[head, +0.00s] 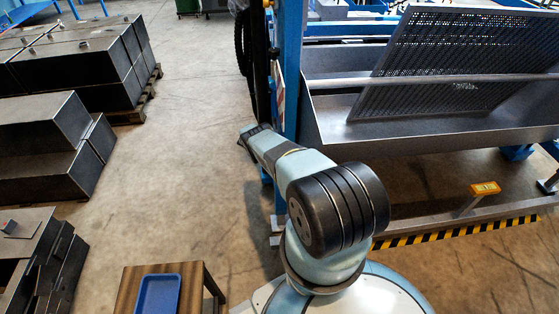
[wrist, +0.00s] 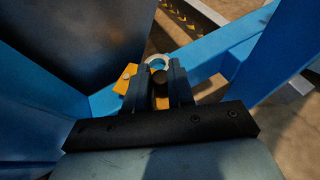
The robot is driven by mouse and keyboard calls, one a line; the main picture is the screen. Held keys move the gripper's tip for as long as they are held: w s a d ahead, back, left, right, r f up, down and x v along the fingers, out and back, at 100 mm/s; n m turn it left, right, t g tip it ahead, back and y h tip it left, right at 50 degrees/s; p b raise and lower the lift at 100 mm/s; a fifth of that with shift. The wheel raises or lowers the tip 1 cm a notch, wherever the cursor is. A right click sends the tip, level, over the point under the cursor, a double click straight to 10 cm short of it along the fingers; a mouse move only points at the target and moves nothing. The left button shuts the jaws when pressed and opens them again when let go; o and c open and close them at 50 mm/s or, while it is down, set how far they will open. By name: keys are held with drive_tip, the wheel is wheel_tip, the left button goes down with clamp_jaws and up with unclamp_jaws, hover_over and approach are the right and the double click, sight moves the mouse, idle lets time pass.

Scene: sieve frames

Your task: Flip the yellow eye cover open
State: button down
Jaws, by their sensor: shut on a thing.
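The yellow eye cover (wrist: 126,77) shows in the wrist view, with yellow on the left of the fingers and between them. A pale ring (wrist: 157,61) sits just beyond the fingertips, and a dark round knob (wrist: 160,76) shows between the fingers. My gripper (wrist: 161,77) is shut on part of the yellow eye cover. The fingers hide much of the cover, so I cannot tell how far it is turned. In the head view I cannot make out the cover or the fingertips.
Blue beams (wrist: 210,60) run close around my gripper, with a dark panel (wrist: 90,40) at left. In the head view a blue post (head: 291,60) and a steel trough (head: 430,125) stand beside my arm.

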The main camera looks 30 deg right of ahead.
idle(0.5)
drive_tip(key=c, duration=1)
unclamp_jaws()
drive_tip(key=shift+s, duration=0.1)
